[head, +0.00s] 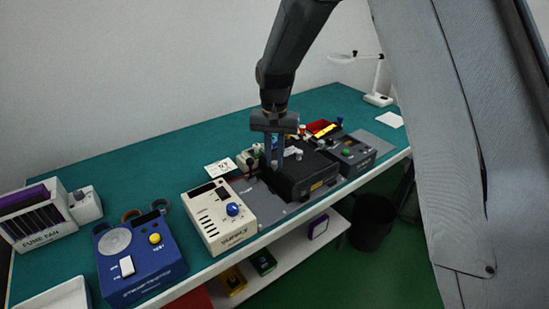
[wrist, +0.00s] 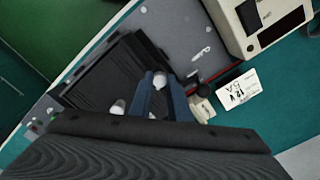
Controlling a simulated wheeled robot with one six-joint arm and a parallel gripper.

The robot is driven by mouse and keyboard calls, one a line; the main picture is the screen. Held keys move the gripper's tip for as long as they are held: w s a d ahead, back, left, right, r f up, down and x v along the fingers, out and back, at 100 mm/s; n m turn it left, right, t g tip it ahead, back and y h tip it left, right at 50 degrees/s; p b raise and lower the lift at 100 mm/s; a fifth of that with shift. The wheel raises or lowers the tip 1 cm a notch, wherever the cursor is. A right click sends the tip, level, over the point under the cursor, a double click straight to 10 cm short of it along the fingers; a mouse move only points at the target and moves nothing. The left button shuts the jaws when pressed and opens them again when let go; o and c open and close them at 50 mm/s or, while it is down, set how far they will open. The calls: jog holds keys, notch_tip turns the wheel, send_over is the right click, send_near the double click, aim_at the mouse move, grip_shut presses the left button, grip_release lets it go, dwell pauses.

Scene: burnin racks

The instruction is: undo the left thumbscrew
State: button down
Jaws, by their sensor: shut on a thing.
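A black box-shaped unit (head: 312,176) sits on a grey plate on the bench; in the wrist view it is the black ribbed body (wrist: 105,78). My gripper (head: 275,164) points down at the unit's left back part. In the wrist view its blue fingers (wrist: 161,84) are shut on a pale knob, the left thumbscrew (wrist: 160,78), which shows between the fingertips. In the head view the fingers hide this screw. A second pale thumbscrew (head: 297,153) stands to the right, apart from my gripper; it also shows in the wrist view (wrist: 117,108).
A cream power supply (head: 218,218) with a blue knob stands left of the unit, and a dark grey box (head: 352,153) stands close on its right. A white card (head: 220,168) lies behind. A blue tester (head: 138,262) is farther left. The back of the bench is mostly clear.

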aim_at(274, 162)
jog(key=n, duration=0.4)
jog(key=shift+n, duration=0.3)
jog(key=n, duration=0.4)
jog(key=shift+r+b, duration=0.1)
jog(key=shift+b, duration=0.25)
jog(key=shift+w+n, duration=0.1)
jog(key=shift+n, duration=0.3)
jog(key=c, duration=1.7)
grip_release()
jog(key=shift+o, duration=0.2)
jog(key=shift+r+b, duration=1.2)
jog(key=shift+r, duration=2.7)
